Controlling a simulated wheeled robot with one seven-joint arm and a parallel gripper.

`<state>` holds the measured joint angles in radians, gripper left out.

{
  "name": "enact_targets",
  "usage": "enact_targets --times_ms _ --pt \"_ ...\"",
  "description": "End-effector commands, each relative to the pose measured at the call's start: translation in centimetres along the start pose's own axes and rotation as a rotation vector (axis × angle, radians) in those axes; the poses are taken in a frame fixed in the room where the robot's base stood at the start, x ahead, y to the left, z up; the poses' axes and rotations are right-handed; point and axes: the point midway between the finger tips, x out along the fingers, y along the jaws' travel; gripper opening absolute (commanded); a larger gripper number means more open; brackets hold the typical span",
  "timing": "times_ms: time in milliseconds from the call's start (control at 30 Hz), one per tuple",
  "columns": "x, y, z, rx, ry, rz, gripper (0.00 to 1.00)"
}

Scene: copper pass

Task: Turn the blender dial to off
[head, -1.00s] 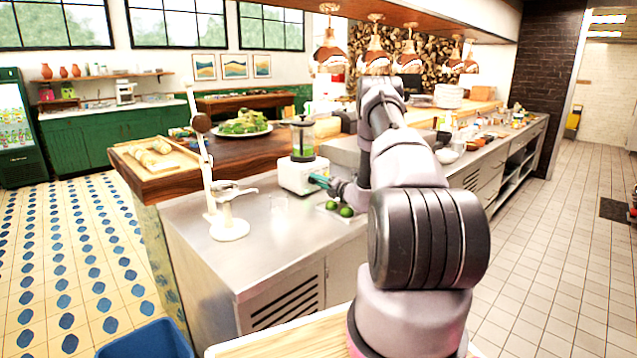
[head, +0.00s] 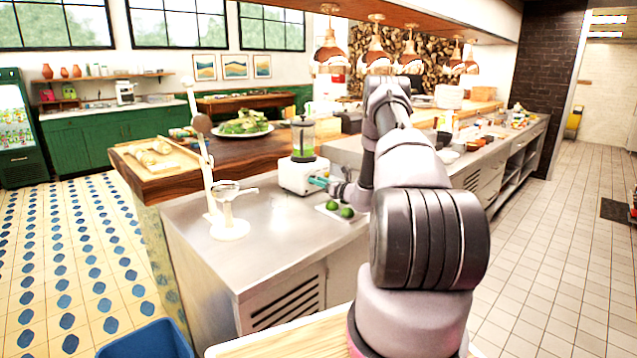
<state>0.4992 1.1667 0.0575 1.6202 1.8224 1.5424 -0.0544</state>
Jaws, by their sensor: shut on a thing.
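The blender (head: 300,158) stands on the steel counter, with a white base and a clear jar holding something green. My gripper (head: 318,183) is at the right front of the blender base, its teal fingertips against or very near the base. It is shut on the blender dial, which the fingers hide. The dial's setting cannot be seen.
Green limes (head: 340,209) lie on a white board just below my gripper. A white stand press (head: 229,222) stands at the left of the steel counter (head: 265,255). A plate of greens (head: 244,126) and a wooden tray (head: 150,160) are on the wooden counter behind. A blue bin (head: 147,340) is at the lower left.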

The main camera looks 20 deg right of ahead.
Motion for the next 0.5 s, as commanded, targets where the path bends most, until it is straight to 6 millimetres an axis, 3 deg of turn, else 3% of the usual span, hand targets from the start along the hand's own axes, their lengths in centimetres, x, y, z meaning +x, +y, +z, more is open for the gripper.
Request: enact_targets --times_ms 500 --pt "-0.13 0.08 -0.27 -0.162 0.005 0.0 0.0"
